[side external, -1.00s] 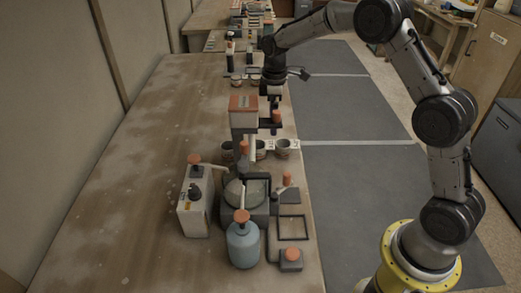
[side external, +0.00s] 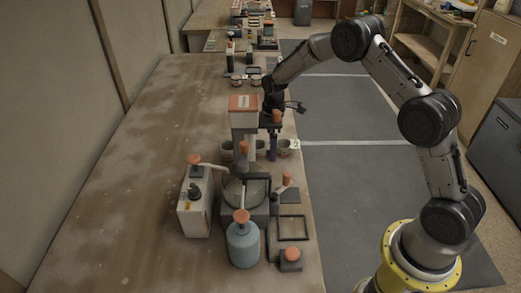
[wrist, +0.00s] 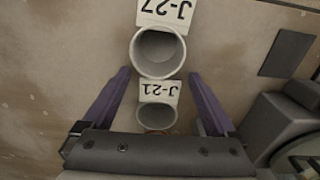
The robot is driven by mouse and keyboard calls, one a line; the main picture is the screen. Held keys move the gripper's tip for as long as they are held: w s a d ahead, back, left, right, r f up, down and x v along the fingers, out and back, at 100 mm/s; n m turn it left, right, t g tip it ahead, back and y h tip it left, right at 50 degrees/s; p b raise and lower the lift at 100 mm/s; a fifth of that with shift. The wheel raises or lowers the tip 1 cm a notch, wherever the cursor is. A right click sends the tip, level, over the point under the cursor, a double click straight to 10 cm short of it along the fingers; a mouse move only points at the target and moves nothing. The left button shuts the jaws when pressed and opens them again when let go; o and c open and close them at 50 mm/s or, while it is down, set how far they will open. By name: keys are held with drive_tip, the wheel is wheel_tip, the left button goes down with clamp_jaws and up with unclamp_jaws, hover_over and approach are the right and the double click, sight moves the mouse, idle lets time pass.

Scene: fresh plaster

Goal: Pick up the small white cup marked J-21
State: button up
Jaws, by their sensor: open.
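The small white cup marked J-21 (wrist: 157,118) shows from above in the wrist view, with its tag upside down at its far rim. My gripper (wrist: 158,76) is open, with one purple finger on each side of this cup and gaps between. Whether the fingertips are at cup height I cannot tell. In the side external view my gripper (side external: 273,152) is over the row of cups, in front of part of them. The J-21 tag cannot be read there.
A larger white cup tagged J-27 (wrist: 158,53) stands close beyond the J-21 cup. A dark grey machine (wrist: 275,125) is at the right of the wrist view. A blue bottle (side external: 243,245) and a pale box with a pump (side external: 196,205) stand nearer the camera. The table's left side is clear.

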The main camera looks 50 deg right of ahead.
drive_tip(key=c, duration=1.4)
